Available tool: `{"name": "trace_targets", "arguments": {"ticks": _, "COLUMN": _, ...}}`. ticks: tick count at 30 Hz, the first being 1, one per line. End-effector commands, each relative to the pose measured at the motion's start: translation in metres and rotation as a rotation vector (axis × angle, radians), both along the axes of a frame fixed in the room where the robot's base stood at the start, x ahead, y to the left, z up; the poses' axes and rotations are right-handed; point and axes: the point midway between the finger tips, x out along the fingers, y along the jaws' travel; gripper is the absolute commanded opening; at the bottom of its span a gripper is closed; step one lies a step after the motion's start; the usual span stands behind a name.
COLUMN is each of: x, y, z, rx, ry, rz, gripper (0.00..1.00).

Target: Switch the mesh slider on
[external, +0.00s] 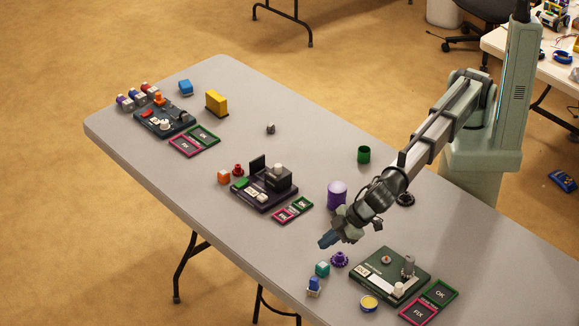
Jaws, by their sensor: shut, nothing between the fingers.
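A dark green board (411,289) lies on the table at the front right. It carries a white strip (382,285), a white knob (399,289), a grey upright cylinder (408,267) and a small round part with a reddish top (386,260). I cannot tell for certain which part is the mesh slider or read its position; the labels are too small. My gripper (328,240) is shut and empty. It hangs above the table, up and left of the green board in the picture, apart from it.
Near the board lie a purple gear (339,259), a teal cube (322,269), a blue-and-white piece (314,286), a yellow round tin (369,303) and OK/FIX frames (440,293). A purple cylinder (337,193) stands behind my gripper. Two other boards (264,198) (165,122) stand farther left.

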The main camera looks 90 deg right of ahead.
Motion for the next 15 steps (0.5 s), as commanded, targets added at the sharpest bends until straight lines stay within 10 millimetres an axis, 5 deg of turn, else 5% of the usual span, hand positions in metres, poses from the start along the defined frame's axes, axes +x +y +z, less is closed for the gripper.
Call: {"name": "trace_targets", "arguments": {"ticks": 15, "x": -0.199, "y": 0.088, "z": -0.004, "rx": -0.111, "ry": 0.036, "rz": 0.174, "gripper": 0.00}}
